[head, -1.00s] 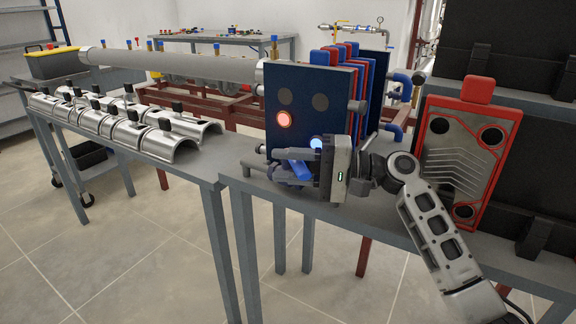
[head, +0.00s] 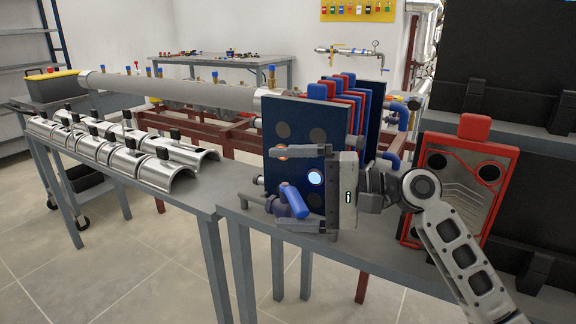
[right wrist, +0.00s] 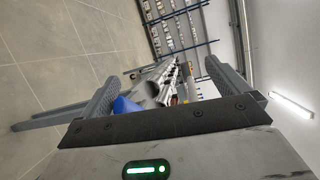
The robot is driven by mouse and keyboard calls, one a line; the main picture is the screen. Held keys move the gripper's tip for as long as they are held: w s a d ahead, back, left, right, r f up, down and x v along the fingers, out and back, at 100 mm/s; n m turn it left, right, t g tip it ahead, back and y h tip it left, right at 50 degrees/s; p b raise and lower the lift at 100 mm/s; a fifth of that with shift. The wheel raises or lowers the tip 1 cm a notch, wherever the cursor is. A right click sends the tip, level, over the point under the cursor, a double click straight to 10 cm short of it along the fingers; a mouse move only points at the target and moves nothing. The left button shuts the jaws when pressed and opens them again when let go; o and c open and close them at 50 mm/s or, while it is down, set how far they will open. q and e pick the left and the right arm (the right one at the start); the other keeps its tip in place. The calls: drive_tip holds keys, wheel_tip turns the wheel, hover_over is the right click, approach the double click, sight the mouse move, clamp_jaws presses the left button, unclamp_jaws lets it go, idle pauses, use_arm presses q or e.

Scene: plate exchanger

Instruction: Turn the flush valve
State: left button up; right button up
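The plate exchanger (head: 285,115) stands on the grey bench with a dark blue front plate. A valve with a blue handle (head: 295,197), which I take as the flush valve, sits low at its front. The handle tilts, upper end left, lower end right. My right gripper (head: 276,189) is wide open, one finger above and one below the handle in the head view. Contact cannot be told. In the right wrist view, a blue piece (right wrist: 125,105), likely the handle, shows near the left finger of the open gripper (right wrist: 162,70). My left gripper is not in view.
A red-framed plate (head: 458,190) leans at the right by black cases (head: 510,60). Metal half-shells (head: 160,172) and a long grey tube (head: 180,88) lie left. A glowing orange port and a blue-white port (head: 315,178) are on the front plate. Floor in front is free.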

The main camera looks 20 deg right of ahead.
drive_tip(key=s+a+r, duration=0.1)
drive_tip(key=s+r, duration=0.2)
drive_tip(key=s+a+r+n, duration=0.1)
drive_tip(key=s+r, duration=0.1)
drive_tip(key=s, duration=0.1)
drive_tip(key=s+a+r+n+y, duration=0.1)
drive_tip(key=s+r, duration=0.2)
drive_tip(key=shift+s+r+p, duration=0.2)
drive_tip(key=shift+r+p, duration=0.1)
drive_tip(key=c, duration=1)
drive_tip(key=shift+s+a, duration=0.2)
drive_tip(key=shift+s, duration=0.25)
